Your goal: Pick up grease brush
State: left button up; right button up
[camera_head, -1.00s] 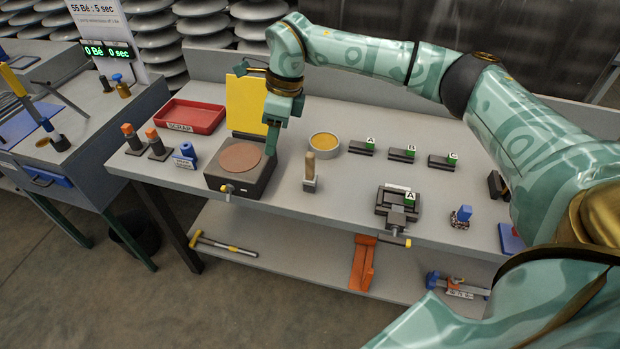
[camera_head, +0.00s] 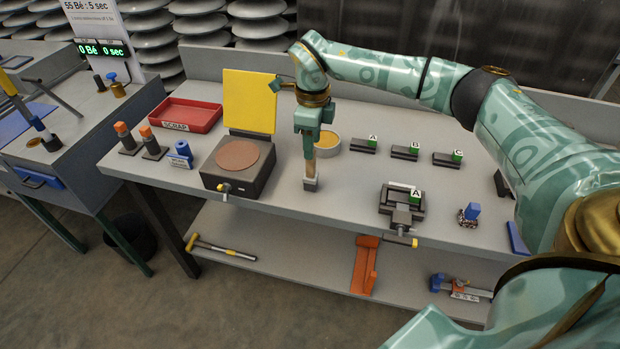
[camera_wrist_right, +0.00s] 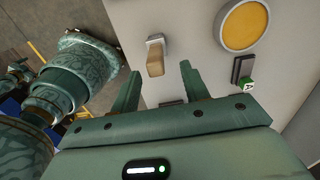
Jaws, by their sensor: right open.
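In the right wrist view, the brush (camera_wrist_right: 155,58) shows just beyond the gap between the open fingertips (camera_wrist_right: 160,70). I cannot tell whether a finger touches it. My left gripper is in neither view.
A round tin of yellow grease (camera_head: 328,140) stands close behind the brush. A hotplate-like box (camera_head: 240,175) with a brown disc and yellow panel (camera_head: 250,102) is to the left. Labelled blocks (camera_head: 363,146) lie right. A small vise (camera_head: 402,205) sits at the front edge.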

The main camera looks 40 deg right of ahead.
jog(key=f, duration=0.1)
jog(key=f+b, duration=0.1)
jog(key=f, duration=0.2)
jog(key=shift+a+f, duration=0.3)
jog(key=shift+f, duration=0.05)
jog(key=shift+s+r, duration=0.1)
jog(key=shift+r, duration=0.05)
jog(key=shift+c, duration=0.9)
grip_shut()
jog(key=shift+r, duration=0.45)
notch_tip(320, 180, up, 3)
jog(key=shift+p, duration=0.75)
jog(key=s+a+r+p, duration=0.4)
jog(key=s+a+r, duration=0.5)
jog(key=s, duration=0.1)
jog(key=shift+s+a, duration=0.15)
jog(key=shift+a, duration=0.1)
